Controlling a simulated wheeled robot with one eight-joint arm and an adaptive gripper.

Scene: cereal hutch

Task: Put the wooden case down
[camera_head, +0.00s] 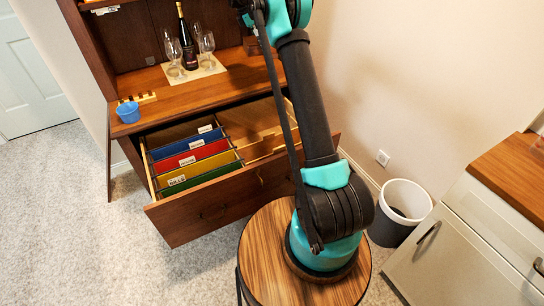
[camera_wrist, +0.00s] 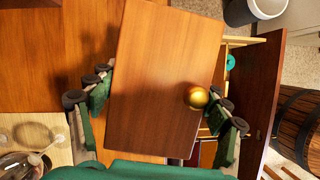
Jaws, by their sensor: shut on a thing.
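The wooden case (camera_wrist: 160,60) is a flat reddish-brown box with a round gold knob (camera_wrist: 196,97). It fills the middle of the wrist view, slightly tilted in the picture. My gripper (camera_wrist: 164,100) is shut on it, with dark green-padded fingers on its left and right sides. The case hangs over the hutch counter and the edge of the open drawer; the gap below it cannot be judged. In the head view my arm reaches up past the top edge, and my gripper is not clearly visible there.
Below, the drawer (camera_head: 214,212) stands open with coloured folders. A round stool (camera_head: 262,262) and a bin (camera_head: 404,203) stand nearby.

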